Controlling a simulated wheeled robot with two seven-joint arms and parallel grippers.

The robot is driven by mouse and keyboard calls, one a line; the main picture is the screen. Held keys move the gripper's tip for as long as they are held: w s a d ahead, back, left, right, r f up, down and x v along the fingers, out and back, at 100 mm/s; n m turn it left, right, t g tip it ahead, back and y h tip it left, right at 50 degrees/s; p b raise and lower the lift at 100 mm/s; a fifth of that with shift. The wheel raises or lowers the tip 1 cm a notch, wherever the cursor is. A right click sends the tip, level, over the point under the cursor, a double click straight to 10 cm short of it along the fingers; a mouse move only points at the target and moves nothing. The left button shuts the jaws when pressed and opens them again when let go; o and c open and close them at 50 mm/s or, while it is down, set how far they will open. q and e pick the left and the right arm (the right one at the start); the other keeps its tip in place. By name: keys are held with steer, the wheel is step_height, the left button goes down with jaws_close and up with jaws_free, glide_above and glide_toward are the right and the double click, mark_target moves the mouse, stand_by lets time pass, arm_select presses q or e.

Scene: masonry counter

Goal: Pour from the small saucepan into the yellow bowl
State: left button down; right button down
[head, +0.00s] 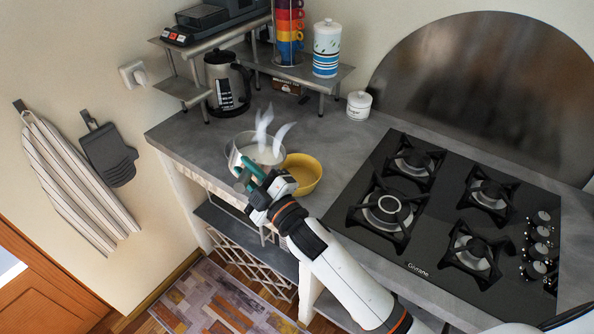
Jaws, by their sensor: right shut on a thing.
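The small saucepan (233,155), a round metal pan with pale contents, is near the counter's left front edge. White wisps show above it. Whether it rests on the counter or is slightly raised or tilted, I cannot tell. The yellow bowl (309,174) is upright on the counter, just right of the saucepan and partly hidden behind my right gripper. My right gripper (254,178) is at the saucepan's near side, shut on it. A green part shows at the fingers, and the gripper hides much of the grip. My left gripper is not in view.
A black gas hob (440,262) fills the counter to the right. A kettle-like jug (228,84) and a metal shelf (330,76) with a striped canister (326,48) and stacked cups (289,30) stand behind. A small white jar (359,105) is right of the shelf.

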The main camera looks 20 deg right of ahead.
steer(key=shift+d+r, duration=0.15)
steer(key=shift+d, duration=0.05)
steer(key=shift+d, duration=0.3)
steer(key=shift+d+r+m+t+b, duration=0.1)
steer(key=shift+d+m+t+b, duration=0.3)
steer(key=shift+d+m+b, duration=0.25)
steer(key=shift+d+r+m+h, duration=0.3)
steer(key=shift+d+r+m, duration=0.1)
steer(key=shift+d+m, duration=0.25)
steer(key=shift+d+r, duration=0.15)
steer(key=shift+d, duration=0.15)
steer(key=shift+w+d+r+m+t, duration=0.1)
steer(key=shift+d+r+m+t, duration=0.15)
steer(key=shift+d+m+t, duration=0.2)
stand_by(1.1)
steer(key=shift+d+f+m+t+h+b, duration=0.1)
steer(key=shift+d+m+t+h+b, duration=0.3)
steer(key=shift+d+m+b, duration=0.6)
stand_by(3.1)
